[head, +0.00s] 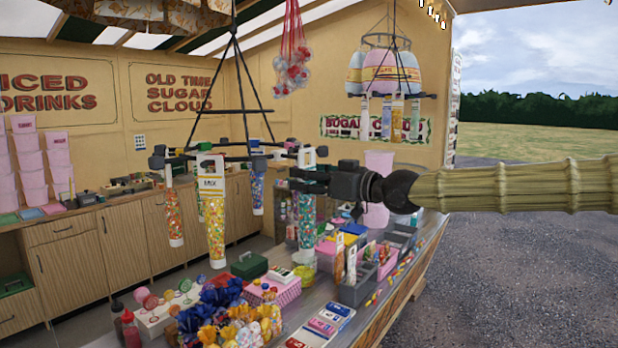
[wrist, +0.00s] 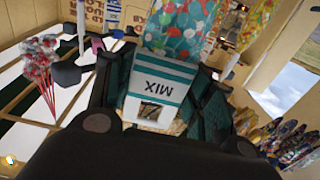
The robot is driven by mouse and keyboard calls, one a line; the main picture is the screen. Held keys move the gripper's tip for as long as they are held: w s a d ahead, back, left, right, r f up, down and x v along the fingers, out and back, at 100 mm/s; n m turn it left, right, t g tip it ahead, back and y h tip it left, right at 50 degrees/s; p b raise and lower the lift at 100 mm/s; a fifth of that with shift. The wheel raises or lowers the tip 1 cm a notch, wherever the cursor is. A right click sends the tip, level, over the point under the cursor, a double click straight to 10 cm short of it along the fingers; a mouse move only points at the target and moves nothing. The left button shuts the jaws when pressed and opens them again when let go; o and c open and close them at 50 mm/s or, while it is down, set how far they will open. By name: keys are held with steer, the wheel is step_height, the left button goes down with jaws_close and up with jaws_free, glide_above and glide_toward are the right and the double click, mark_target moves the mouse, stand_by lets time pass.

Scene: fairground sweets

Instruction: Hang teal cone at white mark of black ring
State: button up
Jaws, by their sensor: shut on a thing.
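My gripper (head: 308,178) is shut on the teal cone (head: 306,222), a clear bag of coloured sweets with a white top. It hangs upright, point down, at the right side of the black ring (head: 236,158). In the wrist view the teal cone's white and teal MIX label (wrist: 160,92) sits between the two dark fingers of my gripper (wrist: 162,98). The ring hangs from black rods and carries an orange cone (head: 174,215), a yellow-labelled MIX cone (head: 214,220) and a blue cone (head: 257,192). I cannot make out the white mark or whether the teal cone touches the ring.
The counter below holds grey bins (head: 357,290), wrapped sweets (head: 235,325) and a green box (head: 249,265). A second hanging ring (head: 425,96) with cones is behind, at upper right. Red netted sweets (head: 291,72) hang above. Open gravel lies to the right.

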steer(key=shift+w+a, duration=0.1)
steer(key=shift+w+a, duration=0.3)
steer(key=shift+a, duration=0.15)
steer(key=shift+w+a, duration=0.15)
stand_by(0.4)
steer(key=shift+p+x, duration=0.35)
steer(key=shift+x, duration=0.5)
steer(key=shift+a, duration=0.1)
steer(key=shift+x, duration=0.85)
steer(key=shift+f, duration=0.35)
stand_by(0.6)
steer(key=o, duration=1.4)
